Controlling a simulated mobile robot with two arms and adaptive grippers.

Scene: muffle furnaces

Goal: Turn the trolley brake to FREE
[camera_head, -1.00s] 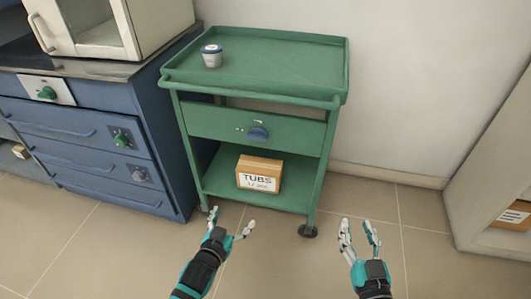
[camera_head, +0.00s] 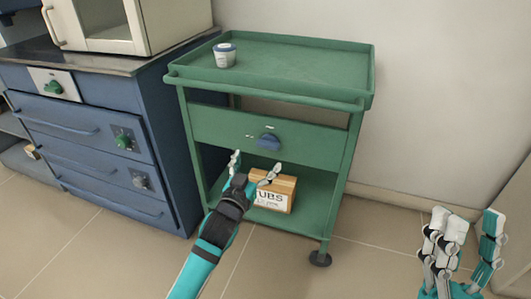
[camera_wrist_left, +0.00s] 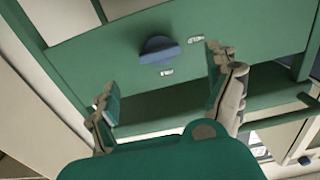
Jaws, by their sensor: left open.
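The green trolley (camera_head: 345,125) stands against the wall. A blue brake knob (camera_head: 269,141) sits on its front panel, with small pale marks above it and to its left, too small to read. The knob also shows in the left wrist view (camera_wrist_left: 159,50), beyond and between my fingertips. My left gripper (camera_head: 255,163) is open and empty, just below and in front of the knob; I see no contact. It also shows in the left wrist view (camera_wrist_left: 163,78). My right gripper (camera_head: 466,222) is open and empty at the lower right, away from the trolley.
A white-lidded cup (camera_head: 224,56) stands on the trolley top. A cardboard box marked TUBS (camera_head: 283,197) is on the lower shelf, partly behind my left gripper. A blue cabinet (camera_head: 85,150) with green and grey knobs stands to the left. The floor at right is clear.

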